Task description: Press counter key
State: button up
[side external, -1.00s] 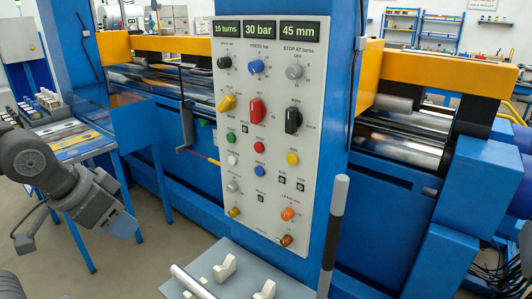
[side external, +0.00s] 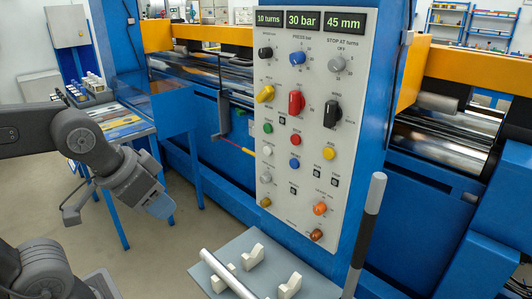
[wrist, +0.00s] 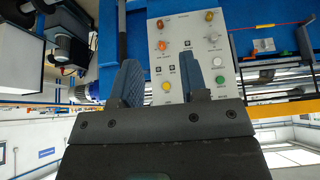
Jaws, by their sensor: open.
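The tall light-grey control panel (side external: 312,95) stands upright on a blue column, right of centre in the side view. It carries several small dark square keys, among them a left one (side external: 282,149), a lower one (side external: 292,190) and a right-hand pair (side external: 317,169). Their labels are too small to tell which is the counter key. My gripper (side external: 160,206) hangs left of the panel, clearly apart from it, pointing down and right. In the wrist view its two blue fingers (wrist: 158,75) are spread and empty. The panel (wrist: 187,20) appears upside down beyond them, partly hidden by the fingers.
Knobs and coloured buttons crowd the panel, including a red knob (side external: 296,102) and a yellow button (side external: 329,153). A grey shelf with cream blocks (side external: 254,256) and a roller juts out below. A black-and-white lever (side external: 371,220) stands at right. A blue-legged table (side external: 126,128) is at left.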

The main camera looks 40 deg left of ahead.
grip_shut()
dwell(1.5)
